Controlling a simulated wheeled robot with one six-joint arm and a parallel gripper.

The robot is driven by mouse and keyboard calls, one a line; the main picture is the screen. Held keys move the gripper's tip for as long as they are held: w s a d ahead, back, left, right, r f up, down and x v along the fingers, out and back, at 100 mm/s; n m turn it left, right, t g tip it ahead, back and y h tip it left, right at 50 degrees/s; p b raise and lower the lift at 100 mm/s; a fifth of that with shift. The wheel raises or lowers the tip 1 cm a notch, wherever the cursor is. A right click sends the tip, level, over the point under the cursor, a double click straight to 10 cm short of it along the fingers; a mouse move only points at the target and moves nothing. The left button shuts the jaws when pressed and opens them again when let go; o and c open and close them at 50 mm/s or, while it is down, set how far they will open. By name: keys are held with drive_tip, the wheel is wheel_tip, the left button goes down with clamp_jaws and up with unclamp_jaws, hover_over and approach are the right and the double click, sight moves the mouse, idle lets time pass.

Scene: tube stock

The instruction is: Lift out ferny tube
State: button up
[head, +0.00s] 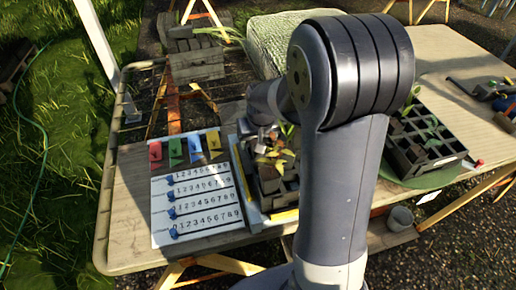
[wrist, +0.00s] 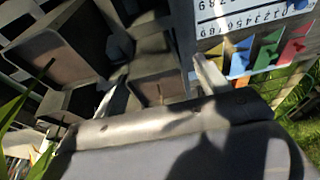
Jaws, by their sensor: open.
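A dark tray of square cells (head: 286,196) stands at the middle of the table, partly hidden by my arm. Yellow-green and reddish leafy plants (head: 270,160) grow in it; I cannot tell which one is the ferny tube. My gripper (head: 264,142) is low over the back of this tray. In the wrist view my gripper (wrist: 160,80) is open, its two pale fingers apart above dark square cells (wrist: 75,62). A brown-topped cell (wrist: 152,92) shows between the fingers, and nothing is visibly held. A green leaf (wrist: 14,112) shows at the left edge.
A second celled tray (head: 440,163) with green seedlings stands on a round green mat (head: 405,178) at right. A white number board (head: 196,208) with blue sliders and several coloured cards lies left of the middle tray. Tools (head: 500,98) lie at far right. The table's front-left corner is bare.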

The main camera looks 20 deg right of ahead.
drive_tip(key=shift+w+f, duration=0.15)
drive_tip(key=shift+f, duration=0.4)
drive_tip(key=shift+c, duration=0.4)
drive_tip(key=shift+r, duration=0.15)
drive_tip(key=c, duration=1.2)
